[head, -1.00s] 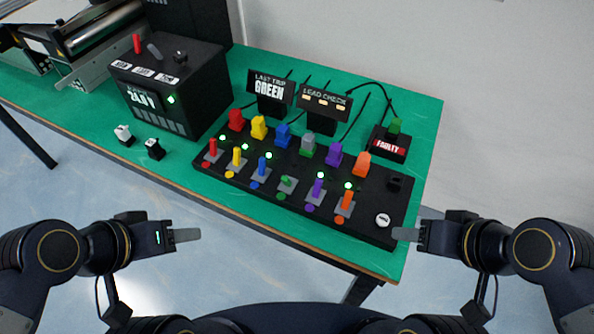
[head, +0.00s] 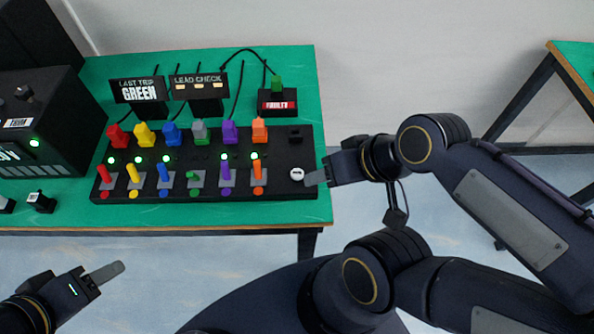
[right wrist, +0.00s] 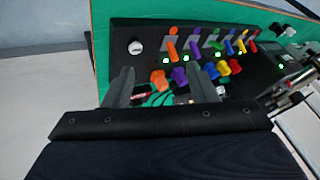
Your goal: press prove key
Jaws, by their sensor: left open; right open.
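A black control panel (head: 282,186) lies on the green table. At its right end is a small round white key (head: 297,174) with a dark marking too small to read; it also shows in the right wrist view (right wrist: 136,47). My right gripper (head: 316,178) is just right of the white key, its fingertips at the panel's right end; I cannot tell whether they touch it. In the right wrist view its two fingers (right wrist: 163,84) are apart with nothing held. My left gripper (head: 105,273) is open and empty, in front of the table at lower left.
The panel carries several coloured levers and plugs with green lights. Behind stand the "LAST TRIP GREEN" sign (head: 138,90), the "LEAD CHECK" display (head: 198,86) and the "FAULTY" box (head: 277,103) with a green plug. A black machine (head: 45,125) stands left. Another table (head: 577,62) is far right.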

